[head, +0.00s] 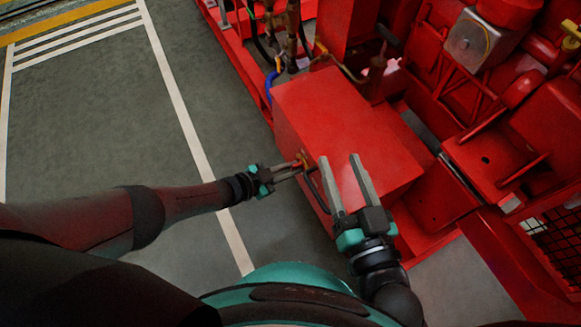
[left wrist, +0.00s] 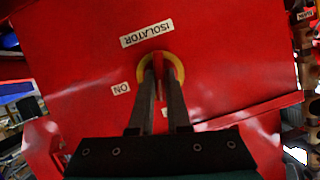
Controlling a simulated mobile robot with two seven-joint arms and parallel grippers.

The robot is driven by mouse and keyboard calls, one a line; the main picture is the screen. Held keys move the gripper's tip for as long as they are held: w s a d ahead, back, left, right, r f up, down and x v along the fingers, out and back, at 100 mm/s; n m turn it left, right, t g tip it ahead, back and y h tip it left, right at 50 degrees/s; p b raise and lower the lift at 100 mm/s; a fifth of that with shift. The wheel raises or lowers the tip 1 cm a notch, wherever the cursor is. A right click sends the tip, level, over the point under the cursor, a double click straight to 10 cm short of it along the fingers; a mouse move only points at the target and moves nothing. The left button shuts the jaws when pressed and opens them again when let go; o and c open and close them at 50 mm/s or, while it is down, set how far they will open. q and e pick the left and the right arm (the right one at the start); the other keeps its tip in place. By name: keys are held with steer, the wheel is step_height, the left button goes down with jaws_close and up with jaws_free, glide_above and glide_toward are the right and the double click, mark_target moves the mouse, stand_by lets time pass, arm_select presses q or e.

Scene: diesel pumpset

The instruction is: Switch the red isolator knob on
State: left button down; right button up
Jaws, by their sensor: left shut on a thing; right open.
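The red isolator knob (left wrist: 158,66) sits on a yellow ring (left wrist: 175,68) on the face of a red box. My left gripper (left wrist: 160,78) is shut on the knob, one finger on each side, hiding part of it. The ISOLATOR label (left wrist: 147,33) appears upside down above the knob, and the ON label (left wrist: 121,88) is to its lower left. In the head view my left gripper (head: 300,166) meets the near left face of the red box (head: 345,125). My right gripper (head: 340,162) is open and empty, in front of the box's top in the picture.
A dark handle (head: 317,190) is on the box face, beside the knob. Red machinery (head: 490,90) crowds the right, and hoses (head: 272,82) stand behind the box. The grey floor (head: 90,120) with white lines is clear on the left.

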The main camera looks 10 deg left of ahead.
arm_select(q)
steer(key=shift+s+d+m+t+y, duration=0.1)
steer(key=shift+m+t+y, duration=0.15)
steer(key=shift+m+t, duration=0.6)
steer(key=shift+s+m+t+y, duration=0.1)
steer(key=shift+m+t+y, duration=0.2)
steer(key=shift+m, duration=0.95)
steer(key=shift+f, duration=0.1)
steer(key=c, duration=0.9)
jaws_free()
